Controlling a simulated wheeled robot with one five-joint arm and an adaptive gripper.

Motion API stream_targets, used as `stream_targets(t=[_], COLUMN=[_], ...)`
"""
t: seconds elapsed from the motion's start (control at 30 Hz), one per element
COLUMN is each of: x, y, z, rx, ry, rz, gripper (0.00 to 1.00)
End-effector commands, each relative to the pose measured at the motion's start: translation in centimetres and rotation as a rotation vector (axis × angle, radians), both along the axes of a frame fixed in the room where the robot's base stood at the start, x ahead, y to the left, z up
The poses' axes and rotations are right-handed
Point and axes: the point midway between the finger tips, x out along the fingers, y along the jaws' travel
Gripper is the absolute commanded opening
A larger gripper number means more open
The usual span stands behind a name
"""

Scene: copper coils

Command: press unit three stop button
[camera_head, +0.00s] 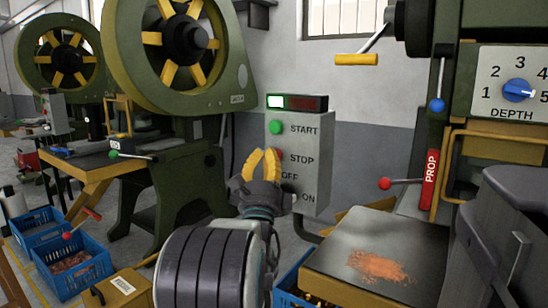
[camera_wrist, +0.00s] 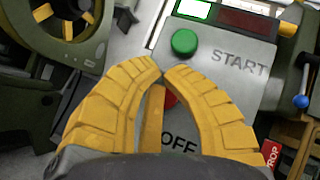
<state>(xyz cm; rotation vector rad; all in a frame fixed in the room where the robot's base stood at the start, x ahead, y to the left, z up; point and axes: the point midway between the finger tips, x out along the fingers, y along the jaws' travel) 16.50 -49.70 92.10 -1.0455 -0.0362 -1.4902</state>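A grey control box (camera_head: 318,165) stands in the middle of the head view, with a green START button (camera_head: 276,127) above a red STOP button (camera_head: 280,155). My gripper (camera_head: 264,151), with yellow fingers, is in front of the box at STOP height and partly covers the red button. In the wrist view the fingertips (camera_wrist: 162,74) meet or nearly meet, with nothing held. The red button (camera_wrist: 170,99) shows only in part between the fingers, below the green button (camera_wrist: 185,42). I cannot tell whether a finger touches it. I see no legible unit number on the box.
A display (camera_head: 297,103) on top of the box has its left part lit green. OFF and ON labels sit below STOP. A green press (camera_head: 180,60) stands behind left. A work plate (camera_head: 365,255) with copper-coloured bits and a red PROP handle (camera_head: 430,178) are at right.

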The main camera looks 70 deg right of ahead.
Motion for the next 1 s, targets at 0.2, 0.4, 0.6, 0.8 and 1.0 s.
stream_targets(t=[0.2,0.4,0.6,0.8,1.0], x=[0.0,0.0,-0.01,-0.11,-0.17], y=[0.0,0.0,-0.06,-0.5,-0.82], z=[0.0,0.0,0.01,0.04,0.0], rx=[0.0,0.0,0.0,0.0,0.001], ry=[0.0,0.0,0.0,-0.002,-0.003], rz=[0.0,0.0,0.0,-0.003,-0.004], gripper=[0.0,0.0,0.0,0.0,0.0])
